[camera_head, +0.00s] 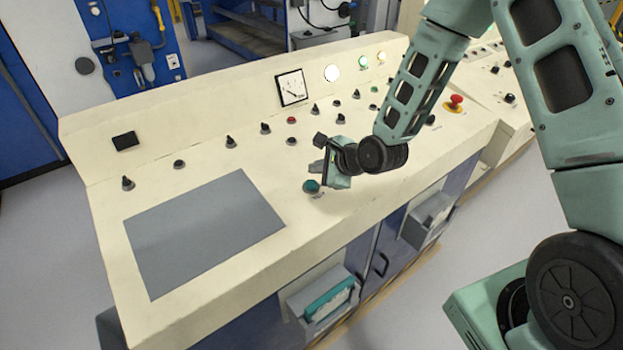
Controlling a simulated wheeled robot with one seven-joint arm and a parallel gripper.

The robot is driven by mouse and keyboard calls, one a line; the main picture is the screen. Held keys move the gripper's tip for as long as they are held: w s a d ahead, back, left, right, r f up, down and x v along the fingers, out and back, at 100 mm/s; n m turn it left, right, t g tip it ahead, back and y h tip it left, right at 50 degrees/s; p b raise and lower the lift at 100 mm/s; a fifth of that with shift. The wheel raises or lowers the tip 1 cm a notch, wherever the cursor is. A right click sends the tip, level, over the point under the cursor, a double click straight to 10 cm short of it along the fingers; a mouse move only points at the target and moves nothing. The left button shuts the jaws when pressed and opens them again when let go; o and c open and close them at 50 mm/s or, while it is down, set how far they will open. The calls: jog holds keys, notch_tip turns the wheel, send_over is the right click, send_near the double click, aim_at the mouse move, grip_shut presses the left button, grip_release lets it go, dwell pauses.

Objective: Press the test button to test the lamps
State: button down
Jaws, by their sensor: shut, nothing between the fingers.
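A teal round button (311,186) sits on the sloped cream console (225,285), with small lettering beside it too blurred to read. My gripper (318,168) is shut and empty, right beside and just above this button. I cannot tell whether it touches the button. Along the raised back of the console are a bright white round lamp (332,73), a pale green lamp (363,61) and a pale lamp (381,57).
A grey flat panel (205,230) fills the console's left part. Several black knobs, a red button (291,120) and a square gauge (291,87) lie behind my gripper. A red emergency stop (455,101) is to the right. Open bins (322,300) hang on the front.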

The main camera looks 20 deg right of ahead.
notch_tip(320, 180, up, 3)
jog(key=shift+s+f+p, duration=0.15)
jog(key=shift+f+p, duration=0.05)
jog(key=shift+p, duration=0.6)
